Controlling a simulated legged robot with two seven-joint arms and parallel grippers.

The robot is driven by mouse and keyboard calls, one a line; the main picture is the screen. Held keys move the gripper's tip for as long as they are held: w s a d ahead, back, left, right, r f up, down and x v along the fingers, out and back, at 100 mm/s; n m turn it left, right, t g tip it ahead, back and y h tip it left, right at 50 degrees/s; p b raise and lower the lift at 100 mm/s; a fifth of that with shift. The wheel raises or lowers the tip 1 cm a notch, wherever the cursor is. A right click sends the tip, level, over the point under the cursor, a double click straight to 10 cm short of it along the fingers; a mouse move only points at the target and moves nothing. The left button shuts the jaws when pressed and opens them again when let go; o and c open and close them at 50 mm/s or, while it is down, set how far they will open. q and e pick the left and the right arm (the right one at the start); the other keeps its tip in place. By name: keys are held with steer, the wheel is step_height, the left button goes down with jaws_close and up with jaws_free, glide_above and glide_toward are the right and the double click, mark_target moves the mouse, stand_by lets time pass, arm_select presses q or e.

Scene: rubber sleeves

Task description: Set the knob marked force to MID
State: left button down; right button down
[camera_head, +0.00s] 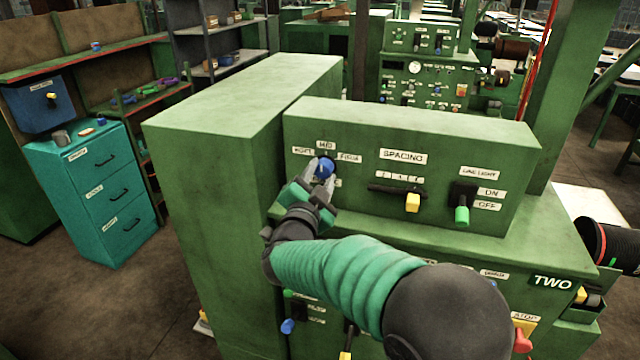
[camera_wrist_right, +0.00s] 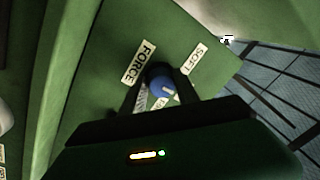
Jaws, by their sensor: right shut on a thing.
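The blue knob (camera_head: 326,167) sits on the front of a green control box. In the head view small labels surround it, with MID (camera_head: 325,144) just above. In the right wrist view the knob (camera_wrist_right: 160,82) shows between my fingers, near the plates FORCE (camera_wrist_right: 139,62) and SOFT (camera_wrist_right: 194,59). My right gripper (camera_head: 321,172) is shut on the knob, its fingers on both sides. It also shows in the right wrist view (camera_wrist_right: 160,92). The fingers hide part of the knob and some labels, and I cannot tell its setting. My left gripper is not in view.
On the same box are a SPACING slider with a yellow handle (camera_head: 412,203) and a green-tipped lamp switch (camera_head: 462,214). A tall green cabinet (camera_head: 205,150) stands close on the left. More controls sit below, near my right arm.

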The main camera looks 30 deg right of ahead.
steer(key=shift+f, duration=0.2)
stand_by(0.3)
steer(key=c, duration=1.2)
jaws_free()
steer(key=shift+o, duration=1.4)
steer(key=shift+s+a+r, duration=0.15)
steer(key=shift+s+r, duration=0.05)
steer(key=shift+s, duration=0.05)
steer(key=shift+w, duration=0.1)
steer(key=shift+s+a+f, duration=0.1)
steer(key=shift+s+a, duration=0.1)
steer(key=shift+a, duration=0.15)
steer(key=b+v, duration=0.2)
steer(key=v, duration=1.4)
